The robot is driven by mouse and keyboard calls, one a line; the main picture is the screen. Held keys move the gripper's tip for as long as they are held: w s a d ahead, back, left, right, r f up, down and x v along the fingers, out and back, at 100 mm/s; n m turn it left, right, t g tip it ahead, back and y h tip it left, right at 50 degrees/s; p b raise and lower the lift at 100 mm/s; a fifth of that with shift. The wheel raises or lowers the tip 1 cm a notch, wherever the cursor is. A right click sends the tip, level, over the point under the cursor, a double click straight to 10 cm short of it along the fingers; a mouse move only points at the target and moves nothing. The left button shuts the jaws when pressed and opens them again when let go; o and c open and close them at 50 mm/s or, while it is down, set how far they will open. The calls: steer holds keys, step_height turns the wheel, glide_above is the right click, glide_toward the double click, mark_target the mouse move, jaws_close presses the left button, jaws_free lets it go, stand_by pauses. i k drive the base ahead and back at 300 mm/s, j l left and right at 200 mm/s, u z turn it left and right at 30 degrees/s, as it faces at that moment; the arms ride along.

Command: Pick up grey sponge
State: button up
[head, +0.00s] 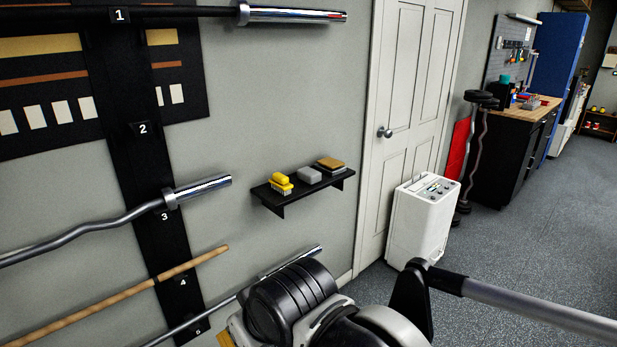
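The grey sponge (310,175) is a small block lying on a black wall shelf (270,199). It sits between a yellow item (281,182) on its left and a tan-topped dark stack (331,164) on its right, with small gaps. My arm shows at the bottom of the head view, below and in front of the shelf, apart from it. My gripper's fingers are not visible.
A rack with numbered holders (144,130) carries bars on the left wall, some jutting toward the shelf. A white appliance (424,222) stands by the closed door (411,90). Blue-grey floor (545,235) is open on the right.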

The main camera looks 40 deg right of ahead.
mark_target(307, 175)
steer(key=z, duration=1.35)
